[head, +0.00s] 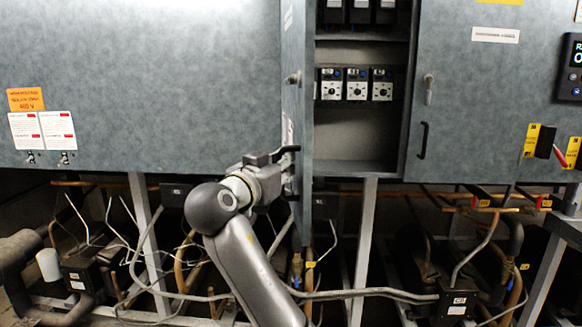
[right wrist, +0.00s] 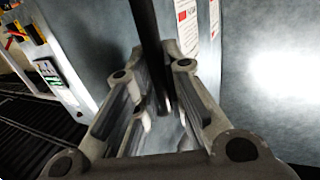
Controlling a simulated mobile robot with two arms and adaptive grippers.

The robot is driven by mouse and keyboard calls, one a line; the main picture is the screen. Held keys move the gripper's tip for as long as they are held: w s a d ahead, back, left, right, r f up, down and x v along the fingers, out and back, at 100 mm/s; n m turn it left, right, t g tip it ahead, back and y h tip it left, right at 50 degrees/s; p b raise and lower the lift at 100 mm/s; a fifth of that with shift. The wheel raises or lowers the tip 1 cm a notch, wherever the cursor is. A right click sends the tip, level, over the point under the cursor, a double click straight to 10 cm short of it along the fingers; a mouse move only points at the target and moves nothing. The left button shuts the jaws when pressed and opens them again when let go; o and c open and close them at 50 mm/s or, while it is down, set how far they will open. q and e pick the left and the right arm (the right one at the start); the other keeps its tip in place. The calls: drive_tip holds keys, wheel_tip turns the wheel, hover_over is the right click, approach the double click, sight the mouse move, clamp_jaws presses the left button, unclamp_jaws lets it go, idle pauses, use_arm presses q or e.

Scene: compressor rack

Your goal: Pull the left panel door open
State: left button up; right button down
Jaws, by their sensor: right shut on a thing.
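The left panel door (head: 296,115) stands swung out from the grey cabinet and shows almost edge-on in the head view. The opening behind it shows shelves with several dial units (head: 356,86). My right gripper (head: 285,157) is at the lower part of this door, shut on its black bar handle. In the right wrist view the dark handle (right wrist: 147,30) runs down between the fingers of my right gripper (right wrist: 160,105). The grey door face (right wrist: 95,38) is behind it. The gripper hides much of the handle in the head view. My left gripper is in neither view.
The right panel door (head: 465,110) is closed, with its own black handle (head: 422,140). A wide grey panel (head: 140,80) with labels spans the left. Below are pipes, cables and metal legs (head: 362,240), close to my right arm.

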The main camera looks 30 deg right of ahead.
drive_tip(key=shift+a+r, duration=0.15)
drive_tip(key=shift+r, duration=0.25)
drive_tip(key=c, duration=1.7)
unclamp_jaws()
drive_tip(key=shift+c, duration=0.2)
drive_tip(key=shift+o, duration=1.1)
drive_tip(key=shift+w, duration=0.15)
drive_tip(key=shift+o, duration=0.2)
drive_tip(key=shift+w+f, duration=0.1)
drive_tip(key=v, duration=1.2)
drive_tip(key=shift+f, duration=0.2)
